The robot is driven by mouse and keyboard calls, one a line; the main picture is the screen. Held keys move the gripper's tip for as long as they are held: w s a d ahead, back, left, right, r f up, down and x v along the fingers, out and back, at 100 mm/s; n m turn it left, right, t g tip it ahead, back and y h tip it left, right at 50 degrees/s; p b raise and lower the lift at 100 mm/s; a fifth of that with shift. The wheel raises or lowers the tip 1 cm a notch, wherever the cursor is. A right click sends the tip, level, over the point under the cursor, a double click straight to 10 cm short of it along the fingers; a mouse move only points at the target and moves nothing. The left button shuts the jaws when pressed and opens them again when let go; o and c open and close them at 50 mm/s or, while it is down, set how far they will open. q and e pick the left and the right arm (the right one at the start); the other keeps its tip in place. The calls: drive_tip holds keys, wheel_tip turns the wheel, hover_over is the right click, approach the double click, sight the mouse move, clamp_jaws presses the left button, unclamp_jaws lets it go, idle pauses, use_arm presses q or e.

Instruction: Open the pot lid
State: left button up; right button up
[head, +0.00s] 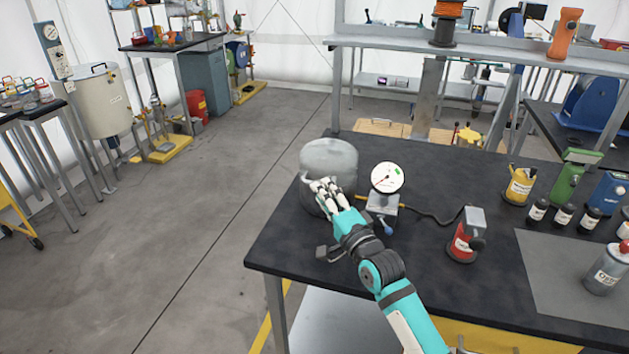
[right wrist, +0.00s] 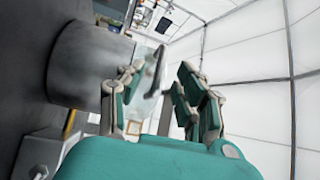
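A grey metal pot (head: 328,158) stands on the dark workbench near its far left corner. It also shows in the right wrist view (right wrist: 88,65), where the picture is turned sideways. A pale, see-through lid with a dark handle (right wrist: 158,70) shows beside the pot's end there. My right gripper (head: 325,187) is in front of the pot in the head view and hides part of its side. In the right wrist view its fingers (right wrist: 160,98) are spread, with the handle visible beyond the gap. I cannot tell whether a finger touches the lid. My left gripper is not in view.
A dial gauge (head: 387,178) stands close to the right of the pot on the workbench (head: 400,285). A red device (head: 465,238) stands further right, with several small bottles (head: 564,216) beyond. The floor left of the bench is clear.

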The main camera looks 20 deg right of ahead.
sight(327, 163)
drive_tip(key=x, duration=0.4)
drive_tip(key=shift+w, duration=0.35)
drive_tip(key=c, duration=0.7)
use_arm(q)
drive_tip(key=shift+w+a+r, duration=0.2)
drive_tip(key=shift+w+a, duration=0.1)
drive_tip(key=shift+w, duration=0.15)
